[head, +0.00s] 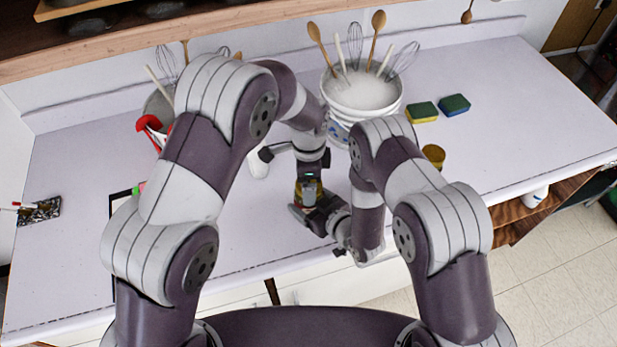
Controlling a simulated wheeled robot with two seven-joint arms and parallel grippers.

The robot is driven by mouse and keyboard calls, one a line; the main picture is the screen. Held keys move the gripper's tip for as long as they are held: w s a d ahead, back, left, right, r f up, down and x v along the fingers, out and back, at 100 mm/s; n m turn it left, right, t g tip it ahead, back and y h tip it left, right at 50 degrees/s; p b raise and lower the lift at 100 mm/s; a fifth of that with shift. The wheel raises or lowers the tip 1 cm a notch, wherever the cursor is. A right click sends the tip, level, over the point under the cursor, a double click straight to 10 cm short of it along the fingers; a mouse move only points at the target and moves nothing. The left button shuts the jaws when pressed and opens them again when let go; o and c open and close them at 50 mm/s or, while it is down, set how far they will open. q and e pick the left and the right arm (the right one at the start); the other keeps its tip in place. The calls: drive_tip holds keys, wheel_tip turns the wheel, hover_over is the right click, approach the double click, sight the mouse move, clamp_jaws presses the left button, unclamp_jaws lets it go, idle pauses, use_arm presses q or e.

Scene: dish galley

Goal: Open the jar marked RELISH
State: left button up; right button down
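A small amber jar (308,191) stands on the white counter between my two grippers, mostly covered by them. No label on it can be read from here. My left gripper (309,180) points straight down over the jar's top; its fingers are too hidden to tell whether they grip the lid. My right gripper (308,208) reaches in low from the right, with its fingers beside the jar's lower part; I cannot tell whether they press on it. A second small yellow-brown jar (433,156) stands to the right, behind my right arm, and its marking is not legible.
A white bucket (362,97) of whisks and wooden spoons stands at the back. Green and yellow sponges (423,112) lie right of it. A container with red-handled tools (150,125) is partly behind my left arm. The counter's right part is clear.

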use_arm(q)
drive_tip(key=shift+r, duration=2.3)
drive_tip(key=shift+c, duration=0.4)
drive_tip(key=r+m, duration=0.2)
drive_tip(key=m, duration=0.1)
drive_tip(key=r+m, duration=0.1)
drive_tip(key=m, duration=0.1)
drive_tip(key=shift+w+d, duration=0.15)
drive_tip(key=shift+w, duration=0.1)
drive_tip(key=m, duration=0.4)
drive_tip(key=shift+s+r, duration=0.15)
drive_tip(key=shift+r, duration=0.05)
drive_tip(key=shift+s+f+m, duration=0.1)
drive_tip(key=shift+f+m, duration=0.05)
drive_tip(key=shift+m, duration=0.35)
wheel_tip(320, 180, down, 8)
drive_tip(key=shift+r, duration=0.1)
